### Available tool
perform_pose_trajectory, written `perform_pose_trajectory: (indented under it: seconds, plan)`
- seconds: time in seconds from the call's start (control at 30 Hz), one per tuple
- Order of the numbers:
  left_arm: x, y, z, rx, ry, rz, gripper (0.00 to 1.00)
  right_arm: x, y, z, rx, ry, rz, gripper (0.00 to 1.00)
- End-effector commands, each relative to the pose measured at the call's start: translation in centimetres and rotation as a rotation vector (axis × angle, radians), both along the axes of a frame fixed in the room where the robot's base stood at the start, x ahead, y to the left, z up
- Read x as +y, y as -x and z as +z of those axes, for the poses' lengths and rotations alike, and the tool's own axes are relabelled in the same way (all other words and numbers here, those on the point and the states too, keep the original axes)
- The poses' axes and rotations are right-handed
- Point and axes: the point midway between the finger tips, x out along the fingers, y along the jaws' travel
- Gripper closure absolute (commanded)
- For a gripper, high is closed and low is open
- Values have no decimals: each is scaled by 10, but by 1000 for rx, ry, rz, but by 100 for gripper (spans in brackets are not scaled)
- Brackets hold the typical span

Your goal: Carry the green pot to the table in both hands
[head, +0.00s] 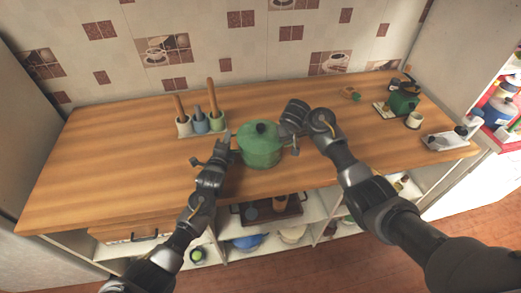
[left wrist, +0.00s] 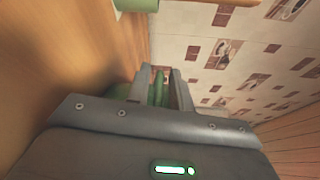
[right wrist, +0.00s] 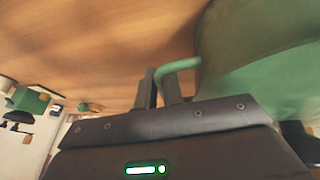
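The green pot (head: 262,152) with its dark-knobbed lid stands upright at the front middle of the wooden counter. My left gripper (head: 225,143) is at its left side. In the left wrist view, a green handle (left wrist: 158,88) shows between the fingers (left wrist: 160,84), but I cannot tell whether they press on it. My right gripper (head: 285,132) is at the pot's right side. In the right wrist view, the curved green handle (right wrist: 180,65) runs in between the close-set fingers (right wrist: 161,88), which look shut on it. The table is not identifiable.
A holder (head: 202,127) with pestle-like tools stands left behind the pot. At the right are a green box-like thing (head: 404,102), a white cup (head: 414,120) and a tray (head: 443,140). Shelves with dishes lie below the counter edge. The counter's left part is clear.

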Motion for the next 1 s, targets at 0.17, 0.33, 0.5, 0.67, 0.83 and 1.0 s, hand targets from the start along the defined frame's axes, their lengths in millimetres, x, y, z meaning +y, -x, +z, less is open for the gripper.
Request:
perform_pose_trajectory:
  seconds: [0.17, 0.33, 0.5, 0.67, 0.83, 1.0]
  plan:
    - [0, 0, 0, 0, 0, 0, 100, 1, 0, 0, 0, -2, 2, 100]
    - [0, 0, 0, 0, 0, 0, 100, 1, 0, 0, 0, -2, 2, 100]
    - [0, 0, 0, 1, -1, 0, 100, 1, 0, 0, 0, -2, 2, 100]
    - [0, 0, -1, 1, -1, 0, 100, 1, 0, 0, 0, -2, 2, 100]
    - [0, 0, -1, 2, -1, -1, 100, 1, 0, 0, 0, -1, 3, 100]
    - [0, 0, -1, 3, -2, 0, 100, 1, 0, 0, 0, -2, 3, 100]
